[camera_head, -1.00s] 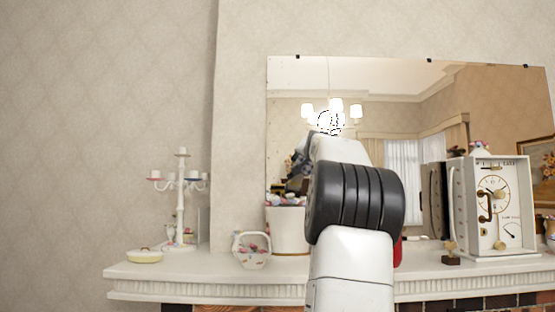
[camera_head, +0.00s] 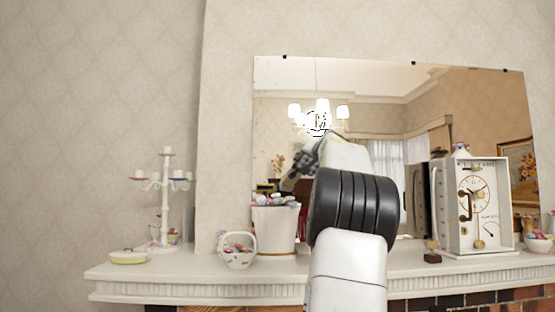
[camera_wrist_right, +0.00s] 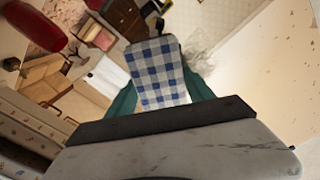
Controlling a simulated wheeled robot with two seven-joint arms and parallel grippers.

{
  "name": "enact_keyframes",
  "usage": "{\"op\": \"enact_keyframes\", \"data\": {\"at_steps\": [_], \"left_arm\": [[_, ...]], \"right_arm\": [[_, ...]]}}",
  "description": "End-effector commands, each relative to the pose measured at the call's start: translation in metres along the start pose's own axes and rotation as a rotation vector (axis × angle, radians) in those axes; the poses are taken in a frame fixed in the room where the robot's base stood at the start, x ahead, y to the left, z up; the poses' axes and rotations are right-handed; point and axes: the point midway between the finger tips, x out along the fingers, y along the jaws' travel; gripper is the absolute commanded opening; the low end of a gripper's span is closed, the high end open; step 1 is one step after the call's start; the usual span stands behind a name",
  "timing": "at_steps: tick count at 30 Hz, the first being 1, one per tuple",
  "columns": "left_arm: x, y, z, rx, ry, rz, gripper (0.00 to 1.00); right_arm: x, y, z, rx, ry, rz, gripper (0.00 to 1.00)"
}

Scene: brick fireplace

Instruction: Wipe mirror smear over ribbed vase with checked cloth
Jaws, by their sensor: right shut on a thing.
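The mirror (camera_head: 375,85) stands on the mantel behind my right arm. In the right wrist view, my right gripper (camera_wrist_right: 160,98) has teal fingers shut on a blue-and-white checked cloth (camera_wrist_right: 158,72). A faint grey swirling smear (camera_wrist_right: 202,50) shows just right of the cloth there; I cannot tell if the cloth touches the glass. In the head view my right arm hides the cloth and most of the gripper. A white, pot-like vase (camera_head: 273,232) with colourful pieces on top stands left of the arm; its ribs are not clear. My left gripper is not in view.
In the wrist view a red object (camera_wrist_right: 38,25) lies at upper left.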

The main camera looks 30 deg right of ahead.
Motion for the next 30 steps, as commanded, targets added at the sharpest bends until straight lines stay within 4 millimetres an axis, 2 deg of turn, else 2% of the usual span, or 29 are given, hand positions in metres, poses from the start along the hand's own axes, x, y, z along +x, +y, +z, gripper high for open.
{"op": "enact_keyframes", "data": {"at_steps": [18,23,30], "left_arm": [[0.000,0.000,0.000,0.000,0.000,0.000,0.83],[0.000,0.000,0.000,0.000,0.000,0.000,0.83],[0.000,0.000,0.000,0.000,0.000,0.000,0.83]], "right_arm": [[0.000,0.034,-0.021,0.000,0.000,0.001,0.21],[-0.001,0.034,-0.021,0.001,-0.001,0.000,0.21],[0.001,0.017,-0.010,-0.001,-0.003,-0.002,0.21]]}}
